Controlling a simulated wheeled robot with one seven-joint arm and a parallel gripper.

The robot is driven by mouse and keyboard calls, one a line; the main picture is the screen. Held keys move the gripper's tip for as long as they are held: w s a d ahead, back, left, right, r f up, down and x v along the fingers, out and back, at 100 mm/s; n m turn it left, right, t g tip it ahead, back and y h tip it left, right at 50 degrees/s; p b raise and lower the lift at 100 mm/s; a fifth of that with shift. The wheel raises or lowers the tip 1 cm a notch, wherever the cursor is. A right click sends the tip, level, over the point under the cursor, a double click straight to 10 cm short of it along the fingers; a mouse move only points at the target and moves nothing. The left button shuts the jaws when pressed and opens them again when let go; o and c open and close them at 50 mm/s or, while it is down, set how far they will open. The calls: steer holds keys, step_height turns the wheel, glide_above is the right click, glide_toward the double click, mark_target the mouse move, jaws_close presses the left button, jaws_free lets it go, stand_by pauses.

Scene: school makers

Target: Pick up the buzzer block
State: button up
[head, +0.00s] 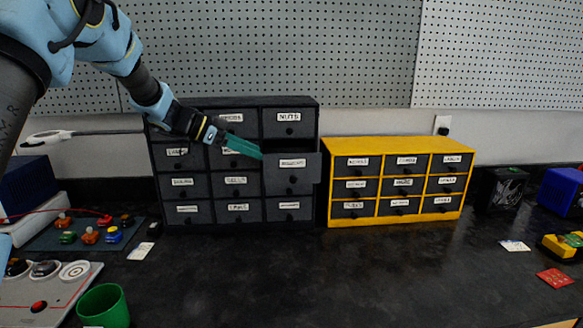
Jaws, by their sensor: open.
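My gripper (261,155) has green fingers and reaches in from the upper left to the front of the dark drawer cabinet (299,102). It is open, with nothing seen between its fingers. The fingertips are by the upper left corner of a pulled-out drawer (291,179) in the right column, second row; I cannot tell whether they touch it. That drawer has a white label too small to read with certainty. Its inside is dark and its contents are hidden. I cannot pick out a buzzer block for certain in this view.
A yellow drawer cabinet (396,143) stands to the right. At the left are a mat (46,241) with several small coloured blocks, a grey board (30,313) and a green cup (104,305). Cards and a yellow block (561,245) lie at the right. The middle of the counter is clear.

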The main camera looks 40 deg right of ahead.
steer(key=p+x, duration=0.2)
steer(key=x, duration=0.8)
steer(key=shift+s+d+f, duration=0.1)
steer(key=shift+s+d, duration=0.05)
steer(key=shift+d, duration=0.05)
steer(key=shift+c, duration=0.3)
jaws_close()
